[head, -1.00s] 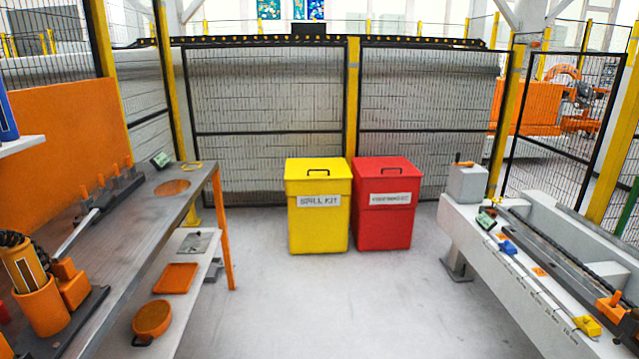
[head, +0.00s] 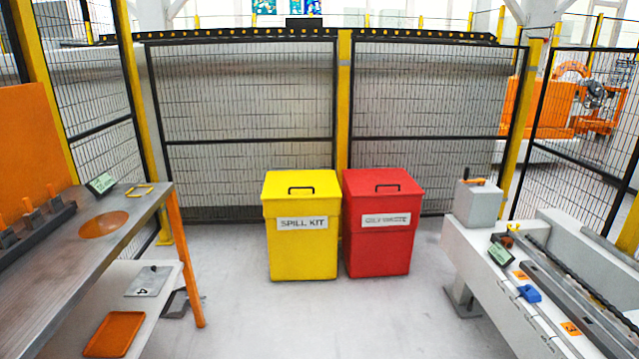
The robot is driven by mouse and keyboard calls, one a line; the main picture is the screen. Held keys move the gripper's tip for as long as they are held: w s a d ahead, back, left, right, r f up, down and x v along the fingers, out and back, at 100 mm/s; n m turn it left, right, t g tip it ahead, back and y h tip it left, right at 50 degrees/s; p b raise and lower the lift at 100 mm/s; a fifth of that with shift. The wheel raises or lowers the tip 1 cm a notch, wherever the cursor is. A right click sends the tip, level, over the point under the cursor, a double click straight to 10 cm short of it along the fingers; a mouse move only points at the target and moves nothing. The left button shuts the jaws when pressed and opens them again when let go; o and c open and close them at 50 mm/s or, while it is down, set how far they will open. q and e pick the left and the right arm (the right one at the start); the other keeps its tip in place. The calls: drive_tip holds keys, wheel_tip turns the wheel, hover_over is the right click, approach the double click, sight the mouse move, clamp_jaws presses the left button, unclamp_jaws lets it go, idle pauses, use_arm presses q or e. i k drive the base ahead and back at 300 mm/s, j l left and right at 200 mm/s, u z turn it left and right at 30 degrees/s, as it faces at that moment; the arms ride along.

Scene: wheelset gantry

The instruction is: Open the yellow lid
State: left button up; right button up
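The yellow lid (head: 301,185) lies shut on top of the yellow bin (head: 303,248), which has a "SPILL KIT" label on its front. A dark handle (head: 301,190) stands on the lid. The bin stands upright on the floor a little left of the picture's middle, some way ahead of me. Neither of my grippers shows in the head view, so nothing of mine is seen touching the lid.
A red bin (head: 378,240) with a shut lid stands close at the yellow bin's right. A mesh fence (head: 245,120) runs behind both. A workbench (head: 60,262) is at left and a machine bed (head: 490,265) at right. The floor (head: 320,325) between is clear.

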sight(297, 185)
drive_tip(key=i+u, duration=0.1)
drive_tip(key=i, duration=1.35)
drive_tip(key=i+j+z, duration=0.15)
drive_tip(key=i+z, duration=0.2)
drive_tip(key=i, duration=0.2)
drive_tip(key=i+j+z, duration=0.3)
drive_tip(key=i, duration=0.2)
drive_tip(key=i+j+z, duration=0.35)
drive_tip(key=i, duration=0.15)
